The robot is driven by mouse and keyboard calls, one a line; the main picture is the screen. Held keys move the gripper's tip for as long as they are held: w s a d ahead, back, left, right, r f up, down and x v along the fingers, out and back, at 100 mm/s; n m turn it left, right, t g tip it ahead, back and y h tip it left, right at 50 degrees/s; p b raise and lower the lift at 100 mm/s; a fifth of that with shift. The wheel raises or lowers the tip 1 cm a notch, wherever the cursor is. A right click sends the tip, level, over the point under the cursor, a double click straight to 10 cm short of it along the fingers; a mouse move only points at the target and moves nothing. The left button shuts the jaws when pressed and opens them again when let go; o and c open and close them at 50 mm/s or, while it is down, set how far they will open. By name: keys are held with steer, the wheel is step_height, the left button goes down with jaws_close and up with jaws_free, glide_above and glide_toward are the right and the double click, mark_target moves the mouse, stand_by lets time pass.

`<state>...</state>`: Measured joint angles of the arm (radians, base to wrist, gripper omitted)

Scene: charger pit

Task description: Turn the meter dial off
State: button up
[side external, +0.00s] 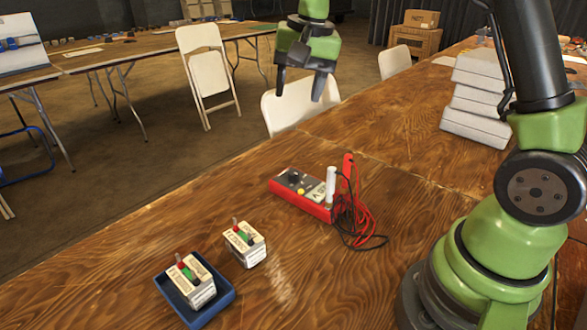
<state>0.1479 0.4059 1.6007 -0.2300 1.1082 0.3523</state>
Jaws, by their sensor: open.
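The red multimeter (302,194) lies on the wooden table, near the middle of the side view. Its dial (294,177) is a small dark knob on the grey face; its setting is too small to read. A yellow spot (301,191) sits near the dial. A white probe (330,187) and a red probe (347,170) stand upright at the meter's right end, with red and black leads (358,219) coiled beside it. My gripper (299,92) is open and empty, pointing down, high above the far table edge and clear of the meter.
A blue tray (224,299) holds one white box with coloured terminals (192,284); a similar box (244,244) stands beside it. Stacked grey cases (478,105) stand at the right. White chairs (207,70) are beyond the table.

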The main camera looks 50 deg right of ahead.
mark_target(293, 172)
steer(key=w+d+f, duration=0.1)
steer(key=f, duration=0.6)
steer(key=w+d+f+m+g, duration=0.1)
steer(key=w+d+f, duration=0.1)
steer(key=f, duration=0.5)
steer(key=w+d+f+m+g, duration=0.1)
steer(key=f, duration=0.6)
steer(key=shift+w+d+f, duration=0.15)
steer(key=shift+w, duration=0.25)
steer(key=c, duration=0.9)
steer(key=n, duration=0.5)
steer(key=shift+n, duration=0.4)
steer(key=n, duration=0.5)
steer(key=shift+n, duration=0.3)
